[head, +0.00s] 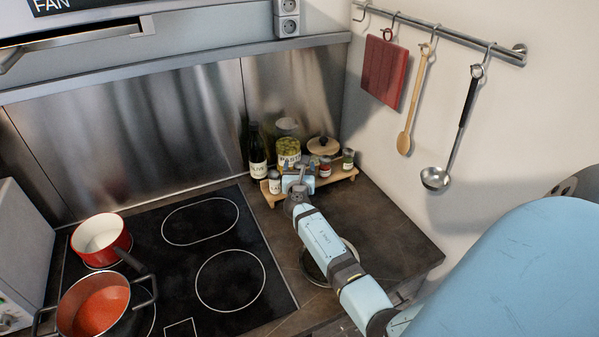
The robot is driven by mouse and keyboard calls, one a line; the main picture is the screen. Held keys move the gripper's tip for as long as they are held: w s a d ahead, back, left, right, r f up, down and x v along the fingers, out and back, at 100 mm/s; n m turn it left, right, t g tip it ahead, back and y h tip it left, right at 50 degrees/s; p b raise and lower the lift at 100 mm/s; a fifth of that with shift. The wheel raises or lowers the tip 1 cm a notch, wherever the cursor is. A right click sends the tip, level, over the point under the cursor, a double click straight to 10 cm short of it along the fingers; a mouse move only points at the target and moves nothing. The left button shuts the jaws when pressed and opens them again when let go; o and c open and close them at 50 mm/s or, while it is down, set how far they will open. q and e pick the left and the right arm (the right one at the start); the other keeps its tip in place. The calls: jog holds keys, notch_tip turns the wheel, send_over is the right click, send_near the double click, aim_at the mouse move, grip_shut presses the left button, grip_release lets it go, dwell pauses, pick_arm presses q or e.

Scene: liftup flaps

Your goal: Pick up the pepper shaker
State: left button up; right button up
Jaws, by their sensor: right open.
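Several small shakers stand on a low wooden rack (335,177) in the back corner of the counter. One shaker with a white label (275,183) is at the rack's left end. A shaker with a reddish label (325,168) and one with a green label (348,160) are at its right. The labels are too small to tell which is the pepper shaker. My right gripper (299,174) is open at the rack, between the white-labelled shaker and the reddish one. The arm hides part of the rack, and I cannot tell whether the fingers surround anything. My left gripper is out of view.
A dark bottle (257,155) and a jar (288,152) stand close behind the gripper. A red saucepan (101,238) and an orange-filled pot (95,303) sit on the cooktop (189,262). Utensils hang from the wall rail (440,32). The counter (395,235) right of my arm is clear.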

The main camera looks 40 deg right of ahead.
jog(key=shift+w+d+f, duration=0.1)
jog(key=shift+w+d, duration=0.35)
jog(key=shift+d, duration=0.05)
jog(key=c, duration=1.2)
jog(key=shift+o, duration=0.2)
